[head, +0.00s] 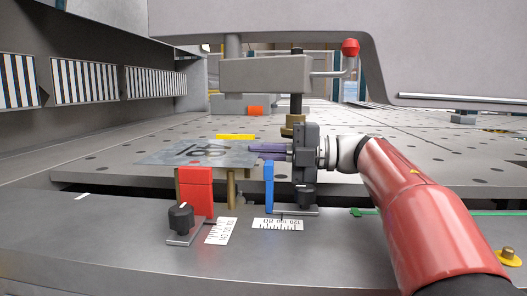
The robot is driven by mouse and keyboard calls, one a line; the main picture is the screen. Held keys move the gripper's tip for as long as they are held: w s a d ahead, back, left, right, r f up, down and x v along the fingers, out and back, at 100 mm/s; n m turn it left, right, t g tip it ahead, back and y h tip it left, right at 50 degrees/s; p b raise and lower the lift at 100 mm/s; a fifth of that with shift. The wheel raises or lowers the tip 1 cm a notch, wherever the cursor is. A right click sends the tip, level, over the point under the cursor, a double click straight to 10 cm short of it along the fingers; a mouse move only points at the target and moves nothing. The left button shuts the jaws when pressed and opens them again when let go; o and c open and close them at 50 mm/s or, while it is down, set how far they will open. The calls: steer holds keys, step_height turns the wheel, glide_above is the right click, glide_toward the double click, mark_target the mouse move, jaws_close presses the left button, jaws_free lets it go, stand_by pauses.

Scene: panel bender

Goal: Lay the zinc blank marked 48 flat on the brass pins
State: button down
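A thin grey zinc blank (225,157) with large dark figures lies about level, left of my gripper (268,150). The figures are foreshortened and seem turned, so I cannot read the number surely. My gripper points left, with its purple-grey fingers at the blank's right edge, and looks shut on it. A brass pin (231,190) stands upright below the blank; the blank hides its top. I cannot tell whether the blank touches it. Any other pins are hidden or unclear.
A red block (195,190) and a blue upright stop (269,186) stand at the blank's front side. A black knob (181,218) and white scales (278,224) are on the front ledge. A grey clamp head (265,74) with a red-knobbed lever (350,48) hangs behind. The perforated table (420,150) is largely clear.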

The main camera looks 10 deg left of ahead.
steer(key=c, duration=1.7)
jaws_free()
steer(key=d, duration=0.5)
steer(key=d+r, duration=0.1)
steer(key=d, duration=0.1)
steer(key=shift+w+d+r+p, duration=0.1)
steer(key=shift+w+d+p, duration=0.1)
steer(key=shift+d+p, duration=0.1)
steer(key=shift+s, duration=0.1)
